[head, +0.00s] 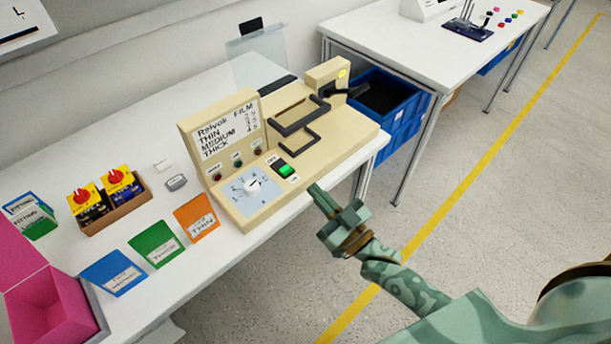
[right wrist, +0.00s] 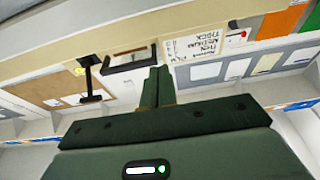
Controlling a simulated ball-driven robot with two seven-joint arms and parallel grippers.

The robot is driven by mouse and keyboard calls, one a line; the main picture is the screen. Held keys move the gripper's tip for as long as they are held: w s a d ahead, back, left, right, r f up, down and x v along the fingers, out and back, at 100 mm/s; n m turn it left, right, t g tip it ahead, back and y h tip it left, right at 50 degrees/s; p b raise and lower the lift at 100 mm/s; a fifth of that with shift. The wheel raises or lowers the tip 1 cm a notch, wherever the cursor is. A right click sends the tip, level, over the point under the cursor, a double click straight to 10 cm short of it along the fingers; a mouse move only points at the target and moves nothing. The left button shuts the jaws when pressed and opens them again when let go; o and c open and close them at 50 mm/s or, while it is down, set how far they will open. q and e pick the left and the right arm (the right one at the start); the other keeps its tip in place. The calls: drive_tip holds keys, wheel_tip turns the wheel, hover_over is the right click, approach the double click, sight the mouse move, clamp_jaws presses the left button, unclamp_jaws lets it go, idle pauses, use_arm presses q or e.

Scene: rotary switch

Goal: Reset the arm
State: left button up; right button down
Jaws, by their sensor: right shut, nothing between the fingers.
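My right gripper (head: 317,190) is shut and empty, just off the front edge of the table, at the right front of a beige machine (head: 340,135). In the right wrist view its closed fingers (right wrist: 158,85) point toward the machine's front, touching nothing that I can make out. The machine has a rotary dial (head: 253,184) on a pale blue plate and a green switch (head: 285,171) beside it. Black handles (head: 300,118) stand on its top. My left gripper is not in view.
A cardboard box (head: 118,217) holds red-knobbed switches. A pink bin (head: 55,315) is at the lower left. Blue crates (head: 405,115) stand right of the table. The floor at right is clear.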

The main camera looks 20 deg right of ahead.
drive_tip(key=shift+v, duration=0.8)
drive_tip(key=f+g, duration=0.1)
drive_tip(key=f, duration=0.2)
drive_tip(key=d+f+g+h, duration=0.1)
drive_tip(key=f, duration=0.2)
drive_tip(key=f+g+h, duration=0.1)
drive_tip(key=f, duration=0.2)
drive_tip(key=shift+s+d+f+g, duration=0.2)
drive_tip(key=shift+s+f+g, duration=0.05)
drive_tip(key=shift+f+g, duration=0.05)
drive_tip(key=s+d+f+g+h, duration=0.2)
drive_tip(key=s+f+g, duration=0.3)
drive_tip(key=f, duration=0.5)
drive_tip(key=s+d+f+g+h, duration=0.2)
drive_tip(key=s+f, duration=0.4)
drive_tip(key=f, duration=0.3)
drive_tip(key=s+f+g, duration=0.3)
drive_tip(key=s+f, duration=0.1)
drive_tip(key=s, duration=0.7)
drive_tip(key=s+f+g+h, duration=0.1)
drive_tip(key=s+f+g, duration=0.2)
drive_tip(key=s, duration=0.8)
drive_tip(key=s+f+g, duration=0.3)
drive_tip(key=s+f, duration=0.2)
drive_tip(key=s, duration=0.6)
drive_tip(key=shift+g, duration=0.3)
